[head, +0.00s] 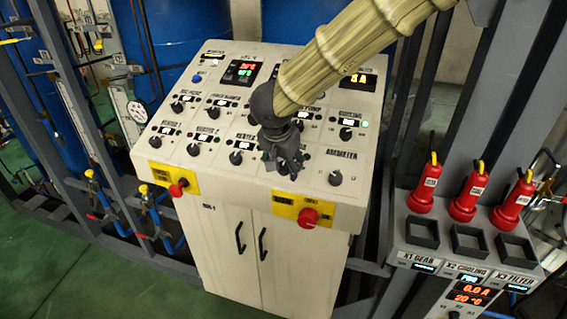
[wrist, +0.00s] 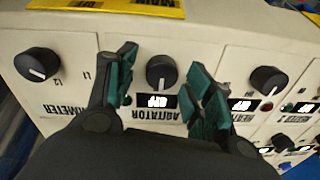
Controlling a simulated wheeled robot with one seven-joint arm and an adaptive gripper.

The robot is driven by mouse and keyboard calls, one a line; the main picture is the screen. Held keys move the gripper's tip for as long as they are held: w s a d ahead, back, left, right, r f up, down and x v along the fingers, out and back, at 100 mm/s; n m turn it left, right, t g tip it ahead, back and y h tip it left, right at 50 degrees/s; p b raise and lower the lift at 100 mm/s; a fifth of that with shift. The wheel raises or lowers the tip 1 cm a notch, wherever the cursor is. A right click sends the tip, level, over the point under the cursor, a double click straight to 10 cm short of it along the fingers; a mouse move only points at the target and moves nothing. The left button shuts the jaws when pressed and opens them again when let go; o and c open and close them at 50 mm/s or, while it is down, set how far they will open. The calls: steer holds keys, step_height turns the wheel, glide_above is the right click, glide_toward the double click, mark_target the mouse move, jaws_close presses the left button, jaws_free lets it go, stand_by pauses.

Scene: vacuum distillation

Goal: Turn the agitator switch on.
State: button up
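The agitator switch is a black round knob (wrist: 161,72) with a white pointer mark, seen upside down in the wrist view. The display beside its AGITATOR label reads OFF (wrist: 156,101). My gripper (wrist: 163,77) is open, with one teal-padded finger on each side of the knob in the picture. Gaps show between the knob and both fingers; I cannot tell how far the tips are from the panel. In the head view my gripper (head: 284,162) is over the lower middle of the sloped control panel (head: 215,178) and hides the agitator knob.
The ammeter knob (head: 335,178) and a heater knob (head: 236,157) flank my gripper. Red emergency buttons (head: 309,217) (head: 177,188) sit on yellow plates at the panel's front edge. Red plugs (head: 467,199) stand on a grey stand at the right.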

steer(key=c, duration=1)
steer(key=shift+o, duration=0.2)
steer(key=shift+m+p, duration=0.3)
steer(key=shift+m, duration=0.1)
steer(key=shift+r+m+p, duration=0.1)
steer(key=shift+m+p, duration=0.25)
steer(key=shift+m, duration=0.25)
steer(key=m+p, duration=0.1)
steer(key=m, duration=0.2)
steer(key=shift+m, duration=0.3)
steer(key=m, duration=0.6)
steer(key=shift+h+p, duration=0.3)
steer(key=shift+p, duration=0.05)
steer(key=shift+m, duration=0.3)
steer(key=o, duration=1)
